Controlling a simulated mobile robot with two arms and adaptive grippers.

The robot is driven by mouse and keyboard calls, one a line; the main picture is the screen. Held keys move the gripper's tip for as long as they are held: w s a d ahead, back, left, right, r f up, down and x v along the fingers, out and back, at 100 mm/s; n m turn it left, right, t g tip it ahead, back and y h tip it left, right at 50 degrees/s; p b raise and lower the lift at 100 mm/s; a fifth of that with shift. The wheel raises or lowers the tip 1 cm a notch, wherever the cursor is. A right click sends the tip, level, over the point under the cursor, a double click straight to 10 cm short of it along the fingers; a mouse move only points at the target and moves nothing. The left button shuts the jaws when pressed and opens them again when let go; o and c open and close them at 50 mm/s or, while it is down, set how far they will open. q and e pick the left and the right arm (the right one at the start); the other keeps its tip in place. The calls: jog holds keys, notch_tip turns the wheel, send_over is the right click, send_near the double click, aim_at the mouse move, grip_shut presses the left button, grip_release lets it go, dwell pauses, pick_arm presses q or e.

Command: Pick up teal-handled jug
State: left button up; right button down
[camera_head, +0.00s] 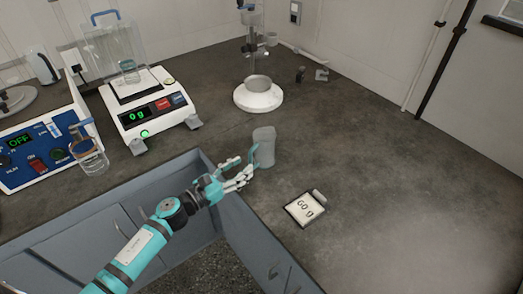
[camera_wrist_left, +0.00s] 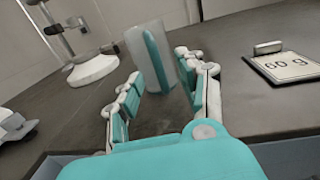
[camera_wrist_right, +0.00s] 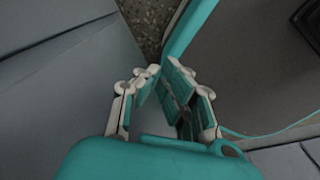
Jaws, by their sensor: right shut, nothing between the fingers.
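The teal-handled jug (camera_head: 264,147) is a greyish, translucent, upright vessel standing on the dark bench near its inner corner. In the left wrist view the jug (camera_wrist_left: 148,52) shows its upright teal handle facing me, just ahead of the gap between the fingers. My left gripper (camera_head: 247,168) is open, with its fingertips close to the handle side of the jug. I cannot tell whether they touch it. My right gripper (camera_wrist_right: 156,72) is shut and empty, and shows only in its own wrist view.
A "60 g" card (camera_head: 305,208) lies right of the jug. A balance (camera_head: 147,115) reading 0 g, a glass beaker with a blue handle (camera_head: 90,160) and a blue control panel (camera_head: 40,152) stand left. A white-based stand (camera_head: 258,97) is behind. The bench's right side is clear.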

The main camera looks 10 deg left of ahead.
aim_at(251, 160)
pick_arm(q)
jog(key=x, duration=0.2)
jog(key=p+x, duration=0.1)
jog(key=x, duration=0.1)
jog(key=shift+r, duration=0.2)
jog(key=shift+w+d+f, duration=0.15)
jog(key=shift+w, duration=0.15)
grip_shut()
